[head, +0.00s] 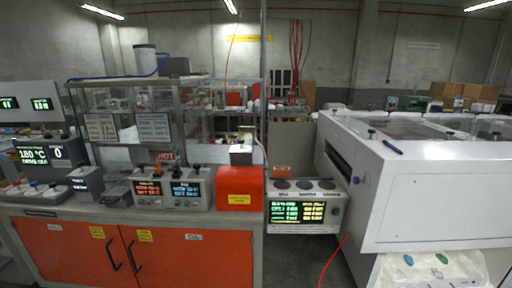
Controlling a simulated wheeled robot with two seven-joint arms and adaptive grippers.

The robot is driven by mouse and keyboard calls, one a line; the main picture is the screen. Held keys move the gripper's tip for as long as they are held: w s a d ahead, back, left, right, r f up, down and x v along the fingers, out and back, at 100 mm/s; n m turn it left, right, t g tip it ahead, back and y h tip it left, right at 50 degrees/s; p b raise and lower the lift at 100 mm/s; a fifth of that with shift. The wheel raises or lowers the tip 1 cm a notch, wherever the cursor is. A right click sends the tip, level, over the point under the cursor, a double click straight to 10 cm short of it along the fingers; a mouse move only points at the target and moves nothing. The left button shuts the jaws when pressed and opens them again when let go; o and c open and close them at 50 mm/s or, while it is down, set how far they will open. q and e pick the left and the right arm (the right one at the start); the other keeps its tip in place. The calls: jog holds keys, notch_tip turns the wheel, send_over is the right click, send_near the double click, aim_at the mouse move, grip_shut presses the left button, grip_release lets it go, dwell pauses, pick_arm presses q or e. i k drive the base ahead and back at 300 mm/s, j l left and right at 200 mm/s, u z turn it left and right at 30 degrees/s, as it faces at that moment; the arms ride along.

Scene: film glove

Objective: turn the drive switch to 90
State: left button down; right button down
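No gripper of mine shows in the head view. A control console at the far left carries a lit display (34,155) that seems to read 180 °C, with a small line below that may say DRIVE. Beside it a small white display (58,152) shows 0. Small knobs sit on the sloped panel (35,190) below. I cannot tell for certain which knob is the drive switch, nor its setting.
A panel with three black dials (305,184) adjoins a large white machine (430,180). Orange cabinet doors (70,248) are below. A red hose (331,262) hangs near the floor.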

aim_at(27, 131)
jog(key=u, duration=1.65)
